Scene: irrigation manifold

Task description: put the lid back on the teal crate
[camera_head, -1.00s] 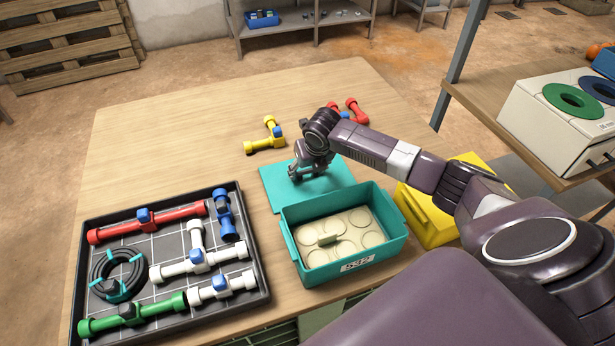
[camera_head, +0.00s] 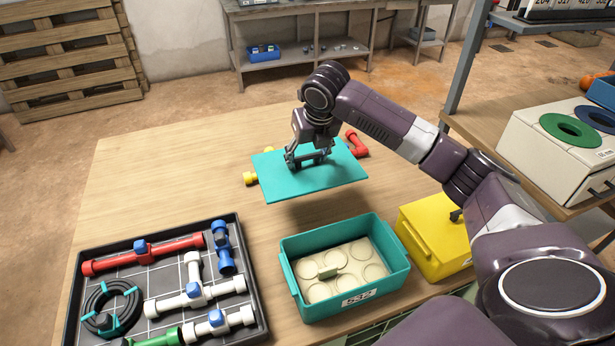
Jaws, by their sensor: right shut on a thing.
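The teal crate (camera_head: 298,289) stands open on the table, labelled 532. A cream insert with round recesses (camera_head: 345,265) lies in it. The flat teal lid (camera_head: 335,186) is in the air behind the crate and above the table, with a shadow under it. My right gripper (camera_head: 308,160) is shut on the lid from above, near its middle; the exact grip point is partly hidden by the fingers. My left gripper is not in view.
A dark tray (camera_head: 262,300) with pipe assemblies and a coiled hose lies left of the crate. A yellow crate (camera_head: 428,238) stands close on the right. Red pipe (camera_head: 356,145) and yellow pipe (camera_head: 250,178) parts lie partly behind the lid. The table's left back is clear.

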